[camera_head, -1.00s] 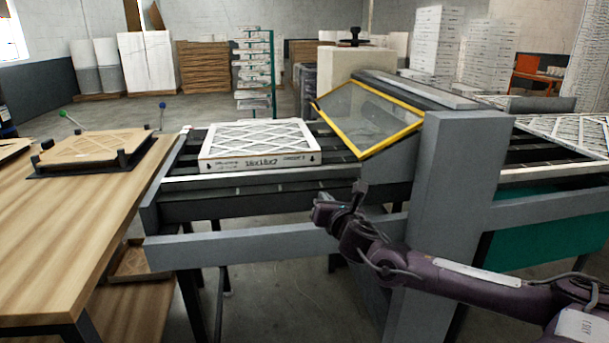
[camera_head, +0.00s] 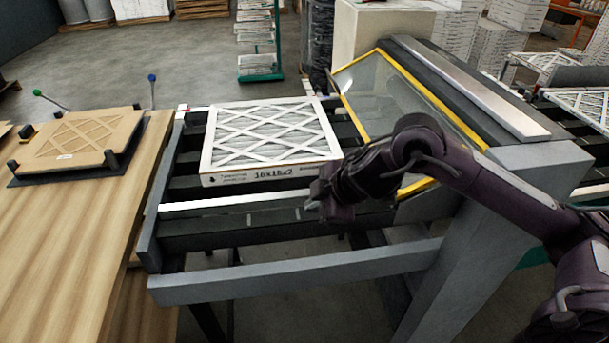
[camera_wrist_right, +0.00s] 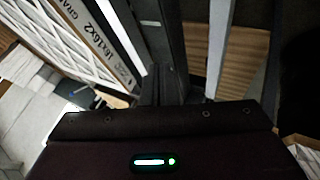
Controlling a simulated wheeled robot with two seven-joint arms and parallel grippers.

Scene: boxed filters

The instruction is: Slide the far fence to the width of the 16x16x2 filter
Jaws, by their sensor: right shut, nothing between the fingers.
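The white pleated filter (camera_head: 270,135), marked 16x16x2 on its near side, lies flat on the roller conveyor in the head view. It also shows at upper left in the right wrist view (camera_wrist_right: 70,40). A thin rail at the conveyor's far side, which seems to be the far fence (camera_head: 194,108), is mostly hidden behind the filter. A pale near rail (camera_head: 235,201) runs along the front. My right gripper (camera_head: 322,200) is shut and empty, just right of the filter's near corner and above the near rail. Its dark fingers show in the wrist view (camera_wrist_right: 165,88). My left gripper is out of view.
A clear hood with a yellow frame (camera_head: 440,105) stands right of the filter, close to my right arm. A grey crossbar (camera_head: 300,272) runs low in front.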

